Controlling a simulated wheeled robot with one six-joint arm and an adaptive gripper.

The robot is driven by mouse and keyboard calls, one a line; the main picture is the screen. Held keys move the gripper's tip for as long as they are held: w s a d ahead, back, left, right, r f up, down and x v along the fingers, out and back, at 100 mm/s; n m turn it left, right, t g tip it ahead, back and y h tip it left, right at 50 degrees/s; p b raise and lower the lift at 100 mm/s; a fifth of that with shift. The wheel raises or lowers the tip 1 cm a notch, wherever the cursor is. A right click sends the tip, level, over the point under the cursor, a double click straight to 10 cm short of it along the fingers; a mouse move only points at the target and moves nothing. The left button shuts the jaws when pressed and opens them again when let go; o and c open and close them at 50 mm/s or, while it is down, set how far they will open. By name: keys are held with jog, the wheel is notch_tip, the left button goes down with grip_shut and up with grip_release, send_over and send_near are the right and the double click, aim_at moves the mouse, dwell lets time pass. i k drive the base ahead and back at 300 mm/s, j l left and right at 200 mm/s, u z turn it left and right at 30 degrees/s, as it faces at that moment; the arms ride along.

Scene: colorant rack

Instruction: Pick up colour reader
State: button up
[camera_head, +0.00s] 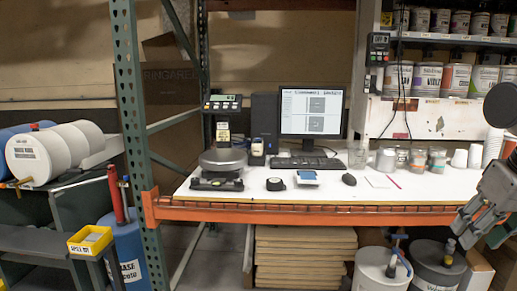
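I cannot tell for sure which item is the colour reader. One small dark handheld device with a pale face (257,148) stands upright on the white bench, between the scale and the black computer tower. A flat device with a blue top (307,176) and a small round black item (275,184) lie nearer the bench's front edge. A dark box with a small display (379,42) is fixed to the rack post. My gripper (468,232) is at the right edge, in front of the bench and partly cut off. It is apart from these devices, and its finger opening is unclear.
The bench (420,190) has an orange front beam (300,213). A scale (222,160), monitor (311,111), keyboard (303,163) and mouse (349,180) stand on it. Jars and cups (459,158) fill its right. A green upright (133,100) bounds the left. Buckets (382,270) stand below.

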aim_at(257, 144)
jog(key=i+j, duration=0.75)
jog(key=i, duration=0.15)
jog(key=i+j, duration=0.8)
jog(key=i, duration=0.15)
